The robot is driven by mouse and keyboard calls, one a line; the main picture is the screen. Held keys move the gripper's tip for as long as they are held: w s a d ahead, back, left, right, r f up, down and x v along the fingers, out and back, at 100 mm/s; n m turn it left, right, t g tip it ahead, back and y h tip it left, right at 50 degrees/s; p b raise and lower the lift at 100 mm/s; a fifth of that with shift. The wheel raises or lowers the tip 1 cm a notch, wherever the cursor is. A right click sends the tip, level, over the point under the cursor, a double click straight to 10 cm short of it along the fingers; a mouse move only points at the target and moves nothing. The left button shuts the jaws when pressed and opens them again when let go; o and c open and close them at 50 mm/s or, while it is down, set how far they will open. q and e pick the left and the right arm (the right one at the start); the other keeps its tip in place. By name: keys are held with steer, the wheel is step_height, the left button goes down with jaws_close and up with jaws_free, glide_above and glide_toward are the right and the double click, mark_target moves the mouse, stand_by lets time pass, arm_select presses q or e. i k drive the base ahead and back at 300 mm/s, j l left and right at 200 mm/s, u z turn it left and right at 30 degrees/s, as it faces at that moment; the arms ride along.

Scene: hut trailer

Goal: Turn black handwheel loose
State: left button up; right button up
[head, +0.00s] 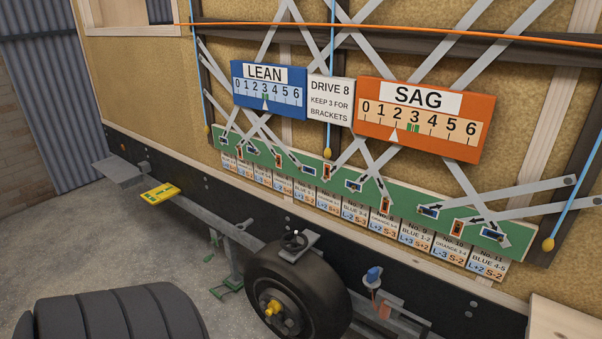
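A small black round part with a pale spot, likely the black handwheel (293,239), sits on a grey bracket plate (305,248) just above the trailer's tyre. It is small in the head view, and I cannot make out its rim or spokes clearly. The black tyre (325,299) with a yellow hub (273,308) stands below it against the trailer's dark side beam. Neither of my grippers is in view, so nothing is seen touching the handwheel.
A blue knob (374,273) is right of the tyre. A yellow level (160,193) lies on the frame at left. Blue LEAN (270,112) and orange SAG (400,147) gauges hang above a green strip (330,181). A dark ribbed shape fills the lower left. Concrete floor (70,240) is open at left.

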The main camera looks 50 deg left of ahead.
mark_target(293, 242)
steer(key=u, duration=1.5)
